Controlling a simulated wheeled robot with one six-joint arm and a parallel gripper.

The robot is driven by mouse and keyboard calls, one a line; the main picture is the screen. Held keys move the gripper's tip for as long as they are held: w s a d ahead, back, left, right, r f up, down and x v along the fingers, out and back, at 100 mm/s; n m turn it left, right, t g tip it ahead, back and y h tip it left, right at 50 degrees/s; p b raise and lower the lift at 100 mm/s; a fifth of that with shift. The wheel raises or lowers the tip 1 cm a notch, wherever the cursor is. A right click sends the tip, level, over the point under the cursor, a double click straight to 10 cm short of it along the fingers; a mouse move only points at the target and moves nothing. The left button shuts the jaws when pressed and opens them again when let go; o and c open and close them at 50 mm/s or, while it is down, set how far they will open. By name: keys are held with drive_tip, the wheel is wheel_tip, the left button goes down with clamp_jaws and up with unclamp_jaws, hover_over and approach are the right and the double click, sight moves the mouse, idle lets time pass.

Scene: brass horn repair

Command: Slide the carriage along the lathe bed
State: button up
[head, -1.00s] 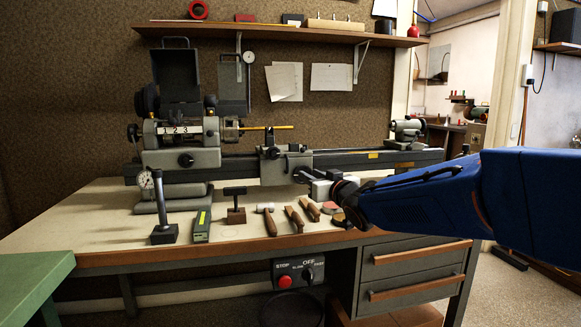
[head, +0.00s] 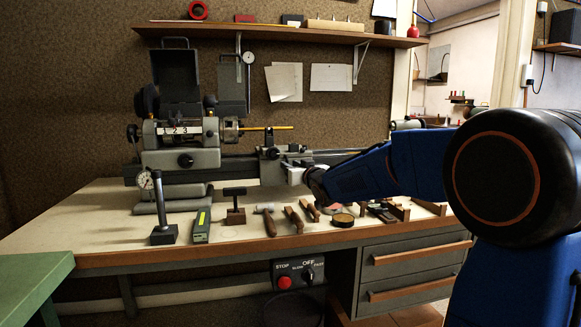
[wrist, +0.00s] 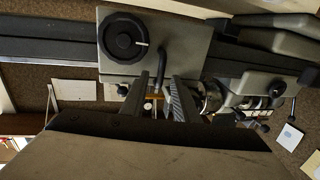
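The carriage (head: 270,168), a grey block, sits mid-length on the dark lathe bed (head: 237,167) in the head view. My gripper (head: 290,168) is at its right front side and hides part of it. In the wrist view, which looks upside down, the carriage (wrist: 180,45) fills the top middle, with a black handwheel (wrist: 122,38) and a bent dark lever (wrist: 160,68). My gripper's fingers (wrist: 159,100) are apart, and the lever appears between them with gaps on both sides. I cannot tell how deep between them it is. The bed also shows in the wrist view (wrist: 50,49).
The headstock (head: 185,158) stands at the bed's left end; the tailstock is mostly hidden behind my arm. A dial gauge stand (head: 164,232), hammer (head: 268,222) and several other tools lie along the bench front. A shelf (head: 275,32) runs above.

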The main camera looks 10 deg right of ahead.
drive_tip(key=shift+w+a, duration=0.1)
drive_tip(key=shift+w, duration=0.35)
clamp_jaws()
drive_tip(key=d, duration=3.2)
unclamp_jaws()
